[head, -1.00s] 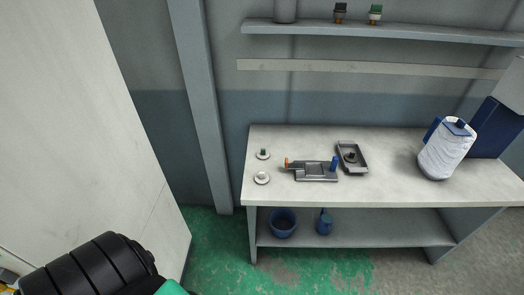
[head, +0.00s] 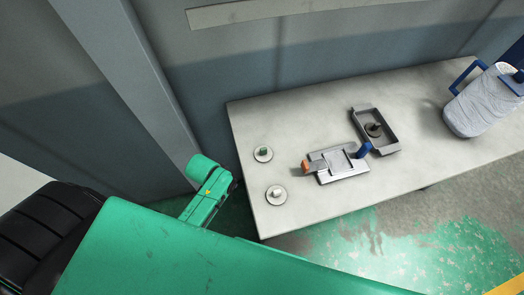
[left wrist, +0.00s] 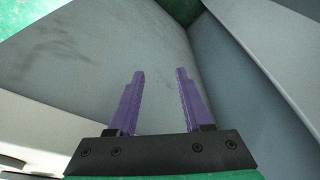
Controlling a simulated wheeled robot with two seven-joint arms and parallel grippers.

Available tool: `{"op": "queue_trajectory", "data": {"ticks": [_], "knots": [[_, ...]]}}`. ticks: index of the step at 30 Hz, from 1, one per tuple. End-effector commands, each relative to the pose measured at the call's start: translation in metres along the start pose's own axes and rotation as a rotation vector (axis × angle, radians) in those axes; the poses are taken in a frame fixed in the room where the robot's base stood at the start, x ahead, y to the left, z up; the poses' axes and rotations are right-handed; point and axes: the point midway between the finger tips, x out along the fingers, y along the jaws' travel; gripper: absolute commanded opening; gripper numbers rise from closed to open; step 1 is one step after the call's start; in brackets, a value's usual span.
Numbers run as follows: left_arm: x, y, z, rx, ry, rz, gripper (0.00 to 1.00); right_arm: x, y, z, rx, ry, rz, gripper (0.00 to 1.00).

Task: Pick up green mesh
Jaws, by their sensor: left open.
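The green mesh is not seen in the left wrist view.
A metal fixture with an orange end and a blue handle (head: 340,163) lies right of the discs. A grey tray (head: 386,143) is behind it. A white jug with a blue handle (head: 485,105) stands at the right. A wall post (head: 125,75) rises left of the table (head: 245,115).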

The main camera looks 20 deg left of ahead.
Motion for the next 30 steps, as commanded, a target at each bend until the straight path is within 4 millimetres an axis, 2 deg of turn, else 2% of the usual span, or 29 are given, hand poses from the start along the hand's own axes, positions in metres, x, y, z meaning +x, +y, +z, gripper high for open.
{"op": "queue_trajectory", "data": {"ticks": [3, 8, 10, 11, 12, 18, 24, 27, 30], "knots": [[-0.043, 0.004, -0.020, 0.009, 0.031, 0.007, 0.50, 0.004, 0.002, 0.004, 0.000, -0.005, 0.003, 0.62], [-0.096, 0.009, -0.034, 0.023, 0.060, 0.017, 0.50, 0.008, 0.003, 0.003, -0.001, -0.003, 0.004, 0.62], [-0.120, 0.017, -0.044, 0.046, 0.083, 0.035, 0.50, 0.009, 0.002, 0.001, -0.003, 0.000, 0.003, 0.62], [-0.133, 0.026, -0.057, 0.077, 0.104, 0.061, 0.50, 0.010, 0.002, -0.001, -0.003, 0.003, 0.003, 0.62], [-0.138, 0.038, -0.070, 0.115, 0.113, 0.094, 0.50, 0.010, 0.002, -0.003, -0.004, 0.007, 0.003, 0.62], [-0.153, 0.089, -0.118, 0.303, 0.126, 0.213, 0.50, 0.009, -0.002, -0.005, -0.006, 0.011, -0.002, 0.62], [-0.172, 0.122, -0.151, 0.533, 0.059, 0.252, 0.50, 0.009, -0.004, -0.006, -0.005, 0.013, -0.006, 0.62], [-0.185, 0.120, -0.164, 0.651, -0.029, 0.215, 0.50, 0.009, -0.005, -0.006, -0.005, 0.013, -0.006, 0.62], [-0.199, 0.102, -0.172, 0.722, -0.143, 0.149, 0.50, 0.010, -0.005, -0.006, -0.005, 0.012, -0.006, 0.62]]}}
